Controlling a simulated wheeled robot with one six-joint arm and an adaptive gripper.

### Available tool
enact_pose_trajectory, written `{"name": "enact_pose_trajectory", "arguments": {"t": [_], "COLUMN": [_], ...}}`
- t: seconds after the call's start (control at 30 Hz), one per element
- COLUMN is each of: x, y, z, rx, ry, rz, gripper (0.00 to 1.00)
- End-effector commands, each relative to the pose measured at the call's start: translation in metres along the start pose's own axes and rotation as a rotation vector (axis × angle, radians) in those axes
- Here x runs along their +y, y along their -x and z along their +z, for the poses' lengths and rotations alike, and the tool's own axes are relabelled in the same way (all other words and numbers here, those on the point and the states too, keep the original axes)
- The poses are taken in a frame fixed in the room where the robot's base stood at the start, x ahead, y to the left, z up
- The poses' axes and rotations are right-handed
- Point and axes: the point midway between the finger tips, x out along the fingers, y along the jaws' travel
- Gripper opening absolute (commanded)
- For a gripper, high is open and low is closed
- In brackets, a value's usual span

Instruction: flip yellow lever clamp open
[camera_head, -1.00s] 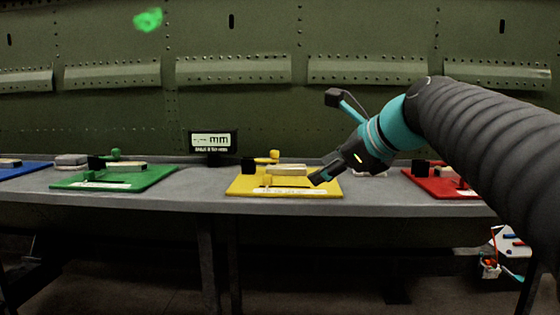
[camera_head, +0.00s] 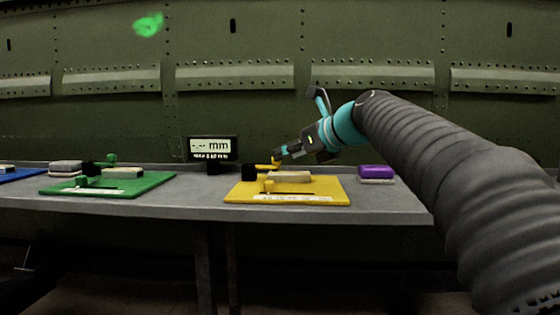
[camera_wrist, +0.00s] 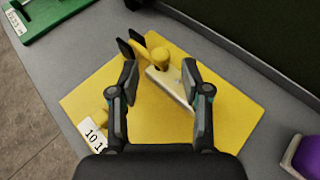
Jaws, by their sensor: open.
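The yellow lever clamp (camera_head: 268,166) stands at the back of a yellow board (camera_head: 240,197), beside a pale block (camera_head: 290,176). In the wrist view the clamp's round yellow knob (camera_wrist: 161,56) and a yellow arm show next to a black piece (camera_wrist: 131,44). My gripper (camera_head: 278,156) is at the clamp's top in the head view. In the wrist view my gripper (camera_wrist: 160,68) is open, its two fingers on either side of the knob and pale block (camera_wrist: 170,86). I cannot tell whether a finger touches the clamp.
A green board (camera_head: 150,182) lies to the left and a blue one (camera_head: 12,173) farther left. A purple item (camera_head: 376,171) sits to the right.

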Motion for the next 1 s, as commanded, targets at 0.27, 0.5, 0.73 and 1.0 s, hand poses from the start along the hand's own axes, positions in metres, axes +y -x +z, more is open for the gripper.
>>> {"name": "enact_pose_trajectory", "arguments": {"t": [0.27, 0.5, 0.73, 1.0], "x": [-0.001, -0.001, -0.001, -0.001], "y": [-0.035, -0.043, -0.043, -0.042], "z": [-0.001, 0.000, 0.000, 0.000], "rx": [0.001, 0.000, 0.000, 0.000], "ry": [0.000, 0.000, 0.000, 0.000], "rz": [-0.001, -0.002, -0.002, -0.002], "gripper": [0.47, 0.47, 0.35, 0.00]}}
